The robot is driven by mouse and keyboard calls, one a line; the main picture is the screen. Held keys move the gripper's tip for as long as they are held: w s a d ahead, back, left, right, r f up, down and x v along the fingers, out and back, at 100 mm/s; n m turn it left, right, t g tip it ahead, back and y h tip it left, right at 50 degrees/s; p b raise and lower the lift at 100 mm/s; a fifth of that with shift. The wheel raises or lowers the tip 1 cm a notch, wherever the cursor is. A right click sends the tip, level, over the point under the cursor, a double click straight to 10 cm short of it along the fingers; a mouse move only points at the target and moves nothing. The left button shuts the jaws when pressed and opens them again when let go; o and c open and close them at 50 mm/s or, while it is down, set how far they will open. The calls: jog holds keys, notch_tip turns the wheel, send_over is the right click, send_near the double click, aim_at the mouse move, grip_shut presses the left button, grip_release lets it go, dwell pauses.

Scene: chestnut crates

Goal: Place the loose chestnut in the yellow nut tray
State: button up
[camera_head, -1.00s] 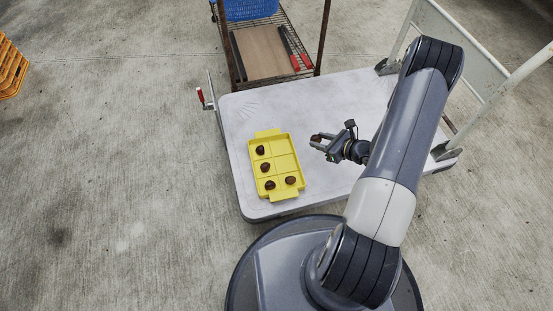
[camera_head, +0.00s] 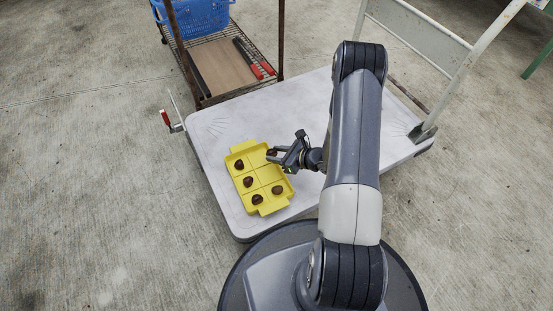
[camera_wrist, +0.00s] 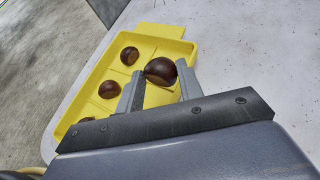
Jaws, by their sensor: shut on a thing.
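My gripper (camera_head: 283,155) is shut on a brown chestnut (camera_wrist: 160,71), which also shows between the fingertips in the head view (camera_head: 271,153). The gripper is over the right far part of the yellow nut tray (camera_head: 236,147). The tray has two columns of compartments and lies on the white platform. Several other chestnuts sit in it: a far left one (camera_head: 239,164), a middle left one (camera_head: 248,182), a near left one (camera_head: 257,199) and a near right one (camera_head: 277,190). The compartment under my gripper is partly hidden; I cannot tell how high the held chestnut is.
The white platform (camera_head: 220,200) has free room around the tray. A metal rack with a blue basket (camera_head: 203,16) and red-handled tools (camera_head: 262,68) stands behind it. A pale push handle (camera_head: 420,45) rises at the right.

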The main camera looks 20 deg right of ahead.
jog(key=shift+f, duration=0.85)
jog(key=shift+f, duration=0.15)
jog(key=shift+f+b, duration=0.35)
jog(key=shift+b, duration=0.3)
jog(key=o, duration=1)
jog(key=shift+c, duration=0.2)
jog(key=shift+r+p, duration=0.45)
jog(key=shift+p, duration=0.05)
jog(key=p+v, duration=0.4)
jog(key=v, duration=0.8)
